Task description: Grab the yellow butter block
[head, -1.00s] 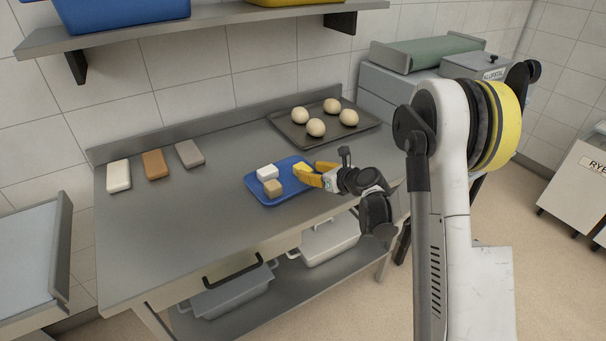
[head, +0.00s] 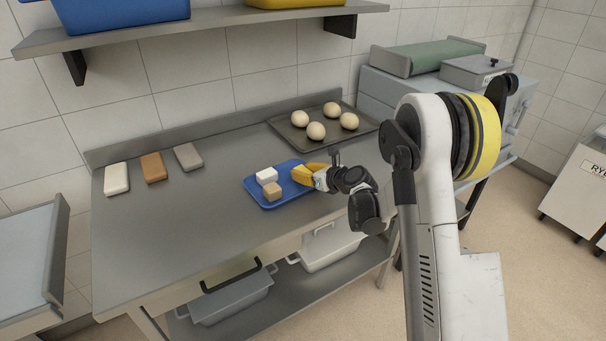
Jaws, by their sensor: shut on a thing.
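The yellow butter block (head: 298,175) is at the right side of the blue tray (head: 264,203) on the steel table. My gripper (head: 303,174) reaches in from the right and is shut on the yellow block. Its yellow fingers hide part of the block. I cannot tell whether the block touches the tray or is slightly above it. A white block (head: 266,175) and a tan block (head: 272,190) sit on the tray to the left of my gripper.
A dark baking tray (head: 285,133) with several dough balls lies behind. White (head: 117,179), brown (head: 153,167) and grey (head: 188,156) blocks lie at the table's left. A shelf (head: 210,27) with bins hangs above. The table's (head: 190,235) front left is clear.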

